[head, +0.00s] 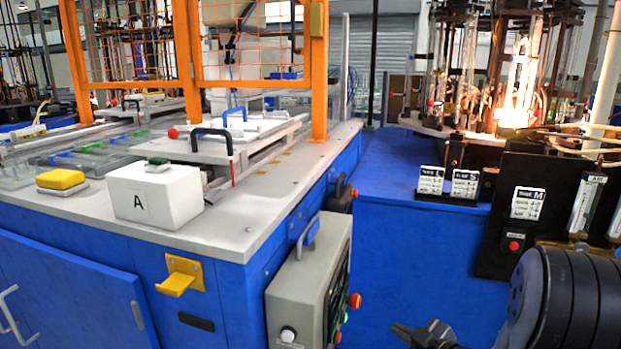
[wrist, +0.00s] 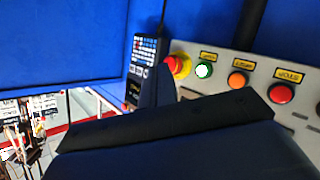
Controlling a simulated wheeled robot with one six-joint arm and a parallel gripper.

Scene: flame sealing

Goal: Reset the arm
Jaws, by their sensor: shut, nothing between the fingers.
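My arm (head: 575,300) comes in at the lower right of the head view, with a thick black ribbed joint. My gripper (head: 424,333) shows as a small dark shape at the bottom edge, right of the grey control box (head: 302,290) and apart from it. It is shut and empty. Part of it is cut off by the picture's edge. In the wrist view a dark part of my gripper fills the lower middle. Behind it is a grey button panel (wrist: 217,58) with a red-and-yellow stop button (wrist: 180,65), a green button (wrist: 204,71), an orange button (wrist: 237,79) and a red button (wrist: 281,93).
A blue workbench (head: 240,225) with a grey top stands left, bearing a white box marked A (head: 155,195) and a yellow block (head: 60,179). An orange guard frame (head: 187,50) rises behind. Flames (head: 517,90) burn in the machine at right, above a black panel (head: 525,210).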

